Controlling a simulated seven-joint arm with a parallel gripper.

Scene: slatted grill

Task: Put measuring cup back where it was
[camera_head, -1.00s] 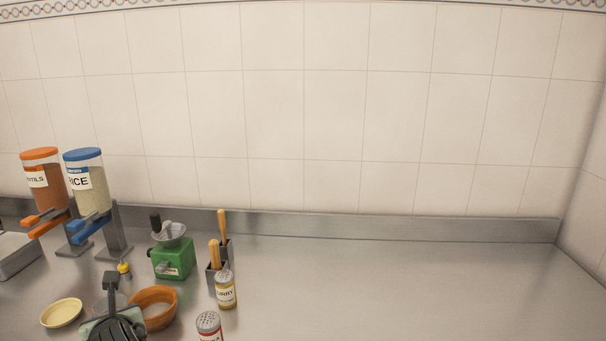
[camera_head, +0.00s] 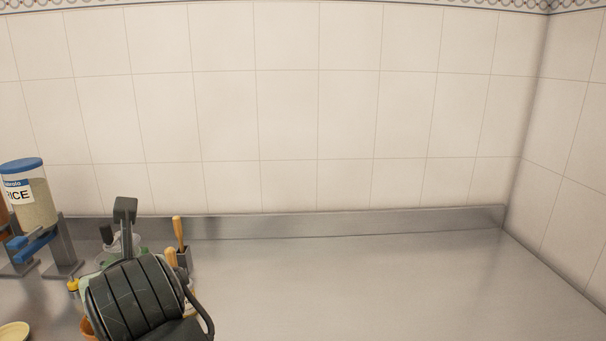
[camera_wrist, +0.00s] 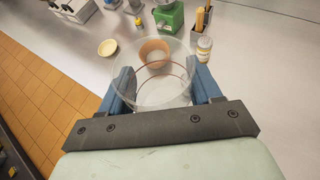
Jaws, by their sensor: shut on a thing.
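The measuring cup (camera_wrist: 150,92) is clear and round with reddish lines around it, seen in the wrist view. My gripper (camera_wrist: 161,84) has its blue fingers on either side of the cup and is shut on it. The cup appears to be held above the counter (camera_wrist: 265,100). In the head view my dark arm stands at the lower left and hides the cup and fingertips.
A rice dispenser (camera_head: 32,198) stands left. The counter's right side (camera_head: 370,285) is clear.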

